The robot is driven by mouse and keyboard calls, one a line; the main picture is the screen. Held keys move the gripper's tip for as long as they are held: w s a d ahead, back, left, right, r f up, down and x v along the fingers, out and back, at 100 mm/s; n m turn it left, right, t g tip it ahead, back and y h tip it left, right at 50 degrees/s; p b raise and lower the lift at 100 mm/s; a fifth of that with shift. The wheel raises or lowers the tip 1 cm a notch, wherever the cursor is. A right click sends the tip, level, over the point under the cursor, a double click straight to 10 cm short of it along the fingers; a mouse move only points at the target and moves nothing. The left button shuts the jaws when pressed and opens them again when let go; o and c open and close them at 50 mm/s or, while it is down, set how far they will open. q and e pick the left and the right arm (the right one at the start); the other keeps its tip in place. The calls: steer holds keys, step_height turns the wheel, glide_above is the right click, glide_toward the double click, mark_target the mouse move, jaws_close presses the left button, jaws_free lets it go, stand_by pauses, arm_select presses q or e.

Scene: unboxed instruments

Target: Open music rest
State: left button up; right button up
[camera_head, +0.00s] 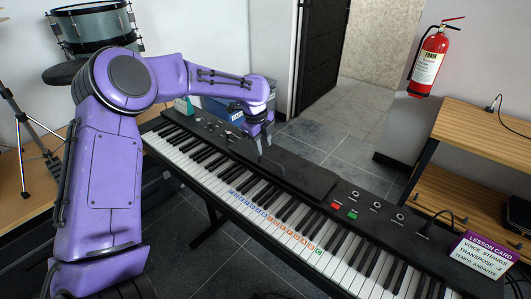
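A black electronic keyboard (228,190) runs diagonally across the view on a stand. A flat dark panel (300,172), which looks like the music rest, lies folded down on the keyboard's top behind the keys. My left arm is purple and reaches in from the left over the keyboard's left half. Its gripper (262,148) points down at the left end of the panel, close to its surface. I cannot tell whether the fingertips touch the panel, nor how far apart they are. My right gripper is not in view.
A wooden shelf unit (468,136) stands at the right, and a purple-headed lesson card (485,256) is by the keyboard's right end. A fire extinguisher (428,62) hangs on the back wall. A drum (92,28) and tripod stand (35,150) are at left. Tiled floor lies behind the keyboard.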

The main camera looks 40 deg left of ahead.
mark_target(264, 157)
arm_select(q)
steer(key=f, duration=0.2)
steer(key=w+f, duration=0.1)
steer(key=f, duration=0.1)
steer(key=shift+f, duration=0.35)
jaws_close()
stand_by(1.1)
